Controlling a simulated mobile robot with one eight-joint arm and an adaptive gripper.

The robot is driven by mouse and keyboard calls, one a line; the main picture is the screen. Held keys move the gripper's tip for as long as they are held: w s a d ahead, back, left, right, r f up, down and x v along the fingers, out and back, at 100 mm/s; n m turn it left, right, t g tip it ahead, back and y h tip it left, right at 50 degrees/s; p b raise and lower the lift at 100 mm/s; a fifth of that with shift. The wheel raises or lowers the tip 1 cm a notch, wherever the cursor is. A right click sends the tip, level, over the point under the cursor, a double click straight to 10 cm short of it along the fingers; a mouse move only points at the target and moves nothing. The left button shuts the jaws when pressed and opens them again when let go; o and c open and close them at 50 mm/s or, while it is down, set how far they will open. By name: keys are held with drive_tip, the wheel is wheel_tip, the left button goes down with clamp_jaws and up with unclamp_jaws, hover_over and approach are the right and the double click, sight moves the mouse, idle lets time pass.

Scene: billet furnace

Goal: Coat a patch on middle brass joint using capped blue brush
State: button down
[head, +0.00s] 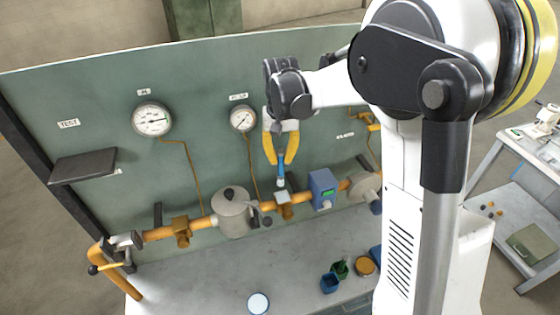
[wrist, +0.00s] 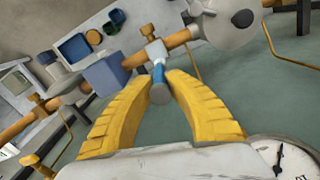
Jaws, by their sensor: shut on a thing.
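My gripper (head: 281,156) has its yellow fingers shut on a slim blue brush (head: 281,171). The brush points down, its pale lower end just above or touching the middle brass joint (head: 284,199) on the orange pipe; I cannot tell which. In the wrist view the brush (wrist: 159,80) sits between the fingertips, with its far end at the joint (wrist: 148,31). I cannot tell whether a cap is on the brush. Another brass joint (head: 181,232) is farther left on the pipe.
A grey round housing (head: 231,212) and a blue box (head: 322,189) flank the middle joint. Two gauges (head: 152,119) (head: 243,119) are on the green panel (head: 90,110) behind. A blue cup (head: 330,283), green cup (head: 340,268) and white disc (head: 258,303) are on the bench.

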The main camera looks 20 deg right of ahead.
sight(280, 150)
drive_tip(key=shift+w+r+p, duration=0.25)
drive_tip(key=shift+r+p, duration=0.15)
drive_tip(key=shift+r, duration=0.4)
drive_tip(key=shift+s+r+p, duration=0.1)
drive_tip(key=shift+r+p, duration=0.5)
drive_tip(key=shift+r, duration=0.5)
